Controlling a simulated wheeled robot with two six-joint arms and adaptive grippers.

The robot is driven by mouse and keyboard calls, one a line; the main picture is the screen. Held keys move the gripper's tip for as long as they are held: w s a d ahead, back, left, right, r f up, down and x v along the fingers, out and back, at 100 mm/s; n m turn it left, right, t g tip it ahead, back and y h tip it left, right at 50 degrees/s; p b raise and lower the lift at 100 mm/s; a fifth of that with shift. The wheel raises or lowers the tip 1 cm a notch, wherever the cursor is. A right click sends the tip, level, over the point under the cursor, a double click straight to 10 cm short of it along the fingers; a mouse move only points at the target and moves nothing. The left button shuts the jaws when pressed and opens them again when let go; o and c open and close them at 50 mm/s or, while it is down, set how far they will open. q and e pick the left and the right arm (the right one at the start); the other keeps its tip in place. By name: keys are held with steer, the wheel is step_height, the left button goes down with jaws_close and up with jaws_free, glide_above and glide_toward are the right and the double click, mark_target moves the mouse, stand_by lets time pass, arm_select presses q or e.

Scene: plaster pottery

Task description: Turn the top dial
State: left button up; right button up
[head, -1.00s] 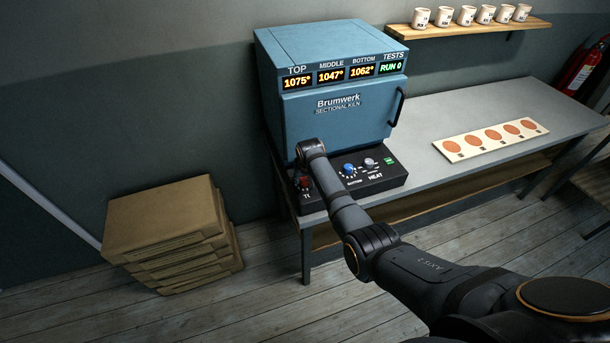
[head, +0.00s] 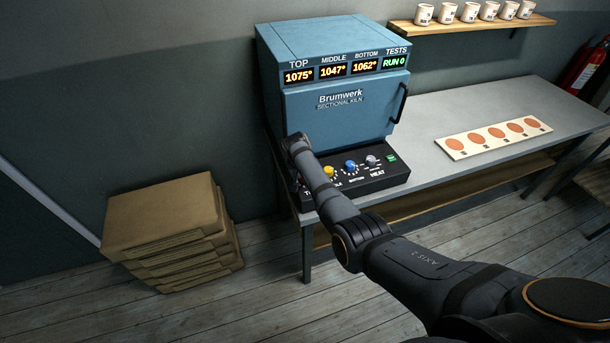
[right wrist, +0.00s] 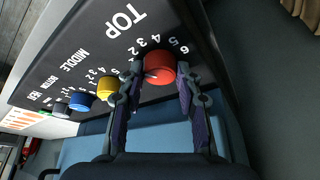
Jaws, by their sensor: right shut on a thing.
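The red top dial (right wrist: 160,62) is on the black control panel (right wrist: 85,35), beside the printed word TOP and a number scale. My right gripper (right wrist: 160,72) has one finger on each side of it and is shut on it. In the head view my right arm covers the red dial and the gripper's fingers. The blue kiln (head: 335,100) stands behind the panel. Its top display (head: 298,77) reads 1075°, the middle one 1047° and the bottom one 1062°. My left gripper is not in view.
The yellow dial (head: 328,171), blue dial (head: 350,166) and grey dial (head: 372,160) sit in a row right of my gripper. A green button (head: 391,157) is at the panel's end. A card with orange discs (head: 464,152) lies on the bench. Boxes (head: 165,220) are stacked on the floor.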

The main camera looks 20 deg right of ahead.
steer(key=o, duration=1.1)
steer(key=shift+o, duration=0.2)
steer(key=v, duration=1.2)
